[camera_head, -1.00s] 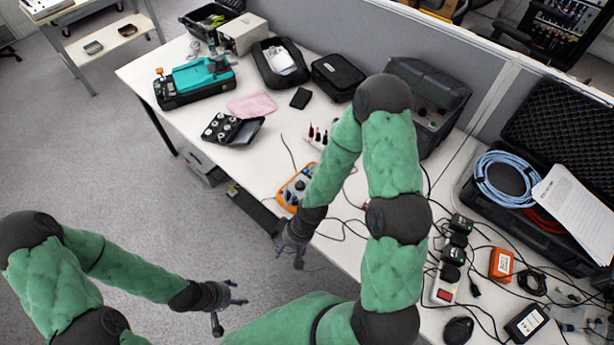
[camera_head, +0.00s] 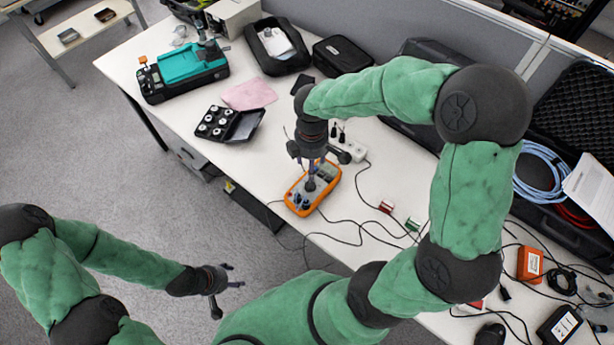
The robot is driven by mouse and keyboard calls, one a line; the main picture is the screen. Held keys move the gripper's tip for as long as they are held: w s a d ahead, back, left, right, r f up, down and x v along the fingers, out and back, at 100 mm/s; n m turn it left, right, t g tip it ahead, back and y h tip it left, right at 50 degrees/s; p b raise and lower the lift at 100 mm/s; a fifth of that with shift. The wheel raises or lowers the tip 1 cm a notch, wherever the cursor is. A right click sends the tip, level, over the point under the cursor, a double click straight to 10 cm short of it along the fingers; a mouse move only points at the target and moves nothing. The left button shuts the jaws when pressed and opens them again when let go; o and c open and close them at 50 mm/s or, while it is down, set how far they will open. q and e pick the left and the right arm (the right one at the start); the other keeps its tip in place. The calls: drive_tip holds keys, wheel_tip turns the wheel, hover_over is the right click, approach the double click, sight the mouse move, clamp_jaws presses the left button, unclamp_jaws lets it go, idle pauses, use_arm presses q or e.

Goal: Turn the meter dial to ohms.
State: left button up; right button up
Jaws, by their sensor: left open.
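The orange meter (camera_head: 333,177) lies on the white table near its front edge, with test leads running from it. My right gripper (camera_head: 312,182) reaches down over the middle of the meter, fingers pointing at its face. The fingers hide the dial, so I cannot tell whether they touch it, where it points or how far apart they are. My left gripper (camera_head: 232,277) is open and empty, in the air in front of the table over the floor.
A white power strip (camera_head: 347,147) stands just behind the meter. An open black case of round weights (camera_head: 215,124), a pink cloth (camera_head: 249,95) and a teal machine (camera_head: 190,75) are to the left. Cables spread to the right.

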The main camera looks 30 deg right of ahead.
sight(311, 184)
wheel_tip(311, 184, down, 10)
drive_tip(key=b, duration=0.4)
drive_tip(key=shift+s+f, duration=0.1)
drive_tip(key=shift+f, duration=0.15)
